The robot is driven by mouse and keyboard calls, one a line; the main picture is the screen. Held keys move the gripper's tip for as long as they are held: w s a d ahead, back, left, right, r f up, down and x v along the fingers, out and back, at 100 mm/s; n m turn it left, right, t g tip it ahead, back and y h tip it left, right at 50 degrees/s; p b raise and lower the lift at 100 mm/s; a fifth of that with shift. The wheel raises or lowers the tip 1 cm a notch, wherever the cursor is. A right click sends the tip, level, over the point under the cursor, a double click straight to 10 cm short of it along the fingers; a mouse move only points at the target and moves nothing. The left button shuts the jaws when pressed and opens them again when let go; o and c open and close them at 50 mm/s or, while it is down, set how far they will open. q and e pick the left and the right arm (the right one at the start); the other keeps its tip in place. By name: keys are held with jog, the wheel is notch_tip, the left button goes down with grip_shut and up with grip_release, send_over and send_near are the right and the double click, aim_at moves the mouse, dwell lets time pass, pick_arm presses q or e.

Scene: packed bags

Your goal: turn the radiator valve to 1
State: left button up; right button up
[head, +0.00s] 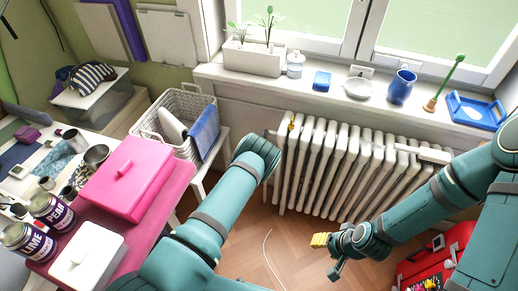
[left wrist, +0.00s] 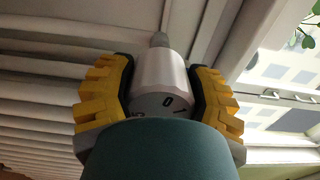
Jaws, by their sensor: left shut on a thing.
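The white radiator (head: 345,165) stands under the window sill. The radiator valve knob (left wrist: 165,75) is a pale cylinder with a grey numbered end in the left wrist view. A 0 shows near its upper middle, a 1 to the right and what looks like a 5 to the left. Any index mark is not visible. My left gripper (left wrist: 158,100) is shut on the knob, with yellow finger pads on both sides. In the head view my left arm mostly hides the knob. My right gripper (head: 322,242) hangs over the floor, away from the radiator; its jaw opening is unclear.
The sill (head: 235,76) above holds a white planter (head: 255,57), a blue cup (head: 401,87) and a blue tray (head: 474,111). A wire basket (head: 187,115) stands left of the radiator. A red bag (head: 440,262) lies at lower right. The wooden floor (head: 290,240) between is mostly clear.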

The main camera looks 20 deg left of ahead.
pick_arm(q)
jog(key=m, duration=0.5)
jog(key=shift+s+a+f, duration=0.1)
jog(key=shift+s+f, duration=0.1)
jog(key=shift+s, duration=0.05)
dwell(0.3)
jog(key=o, duration=1)
jog(key=shift+c, duration=0.2)
jog(key=shift+o, duration=1)
jog(key=shift+r, duration=0.2)
jog(key=shift+w, duration=0.1)
jog(key=s, duration=1.2)
jog(key=shift+a, duration=0.15)
